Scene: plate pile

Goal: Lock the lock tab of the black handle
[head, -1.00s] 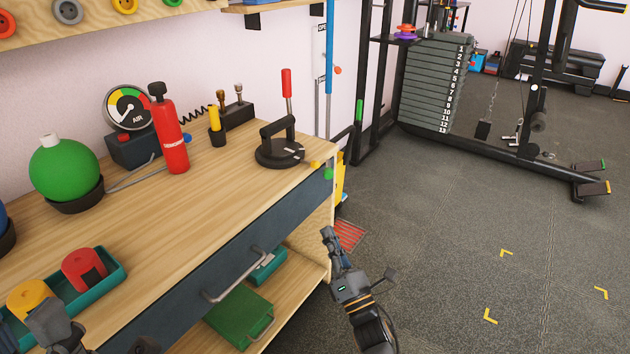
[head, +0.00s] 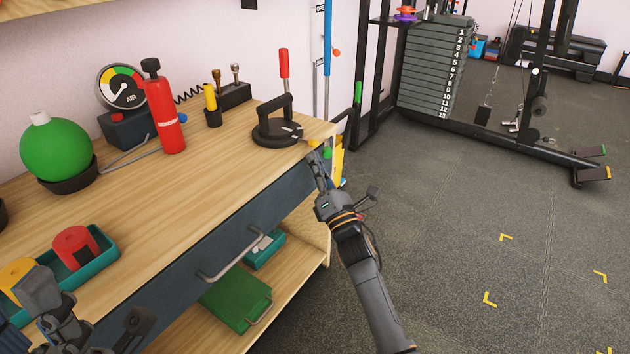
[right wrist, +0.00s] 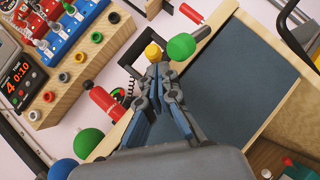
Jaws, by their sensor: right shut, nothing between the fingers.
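The black handle (head: 275,105) stands on a round black base (head: 277,132) at the far right end of the wooden bench. A yellow tab (head: 312,143) sticks out at the right of the base, with a green knob (head: 327,152) beside it. In the right wrist view the yellow tab (right wrist: 153,52) and green knob (right wrist: 181,46) lie just beyond my fingertips. My right gripper (head: 314,162) is shut and empty, just below the tab; touching cannot be made out. My left gripper (head: 45,295) is at the lower left, partly cut off, its opening unclear.
A red-handled upright lever (head: 284,64) stands behind the black handle. A red cylinder (head: 165,115), gauge (head: 122,87) and green ball (head: 56,150) stand along the back. A teal tray (head: 100,252) lies near my left gripper.

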